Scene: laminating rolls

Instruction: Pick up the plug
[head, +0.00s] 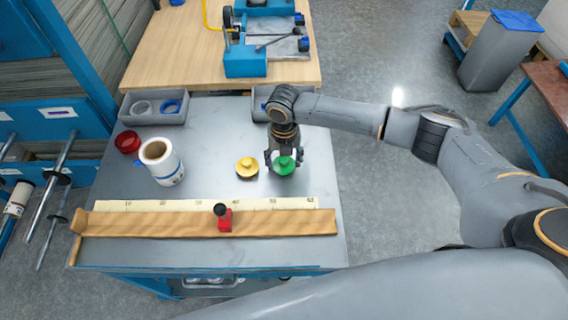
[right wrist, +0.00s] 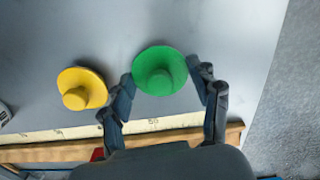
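A green plug (head: 286,168), a round flange with a raised knob, sits on the grey table (head: 215,115). My right gripper (head: 284,159) points down over it with its fingers spread. In the right wrist view the green plug (right wrist: 160,70) lies between the open fingertips (right wrist: 161,74); its left edge is close to the left finger, and I cannot tell whether they touch. A similar yellow plug (head: 247,168) stands just left of it, outside the fingers; it also shows in the right wrist view (right wrist: 80,88). My left gripper is not in view.
A ruler strip (head: 150,205) and wooden rail with a red slider (head: 224,219) cross the front. Grey bins (head: 153,107) line the back. The table between roll and yellow plug is clear.

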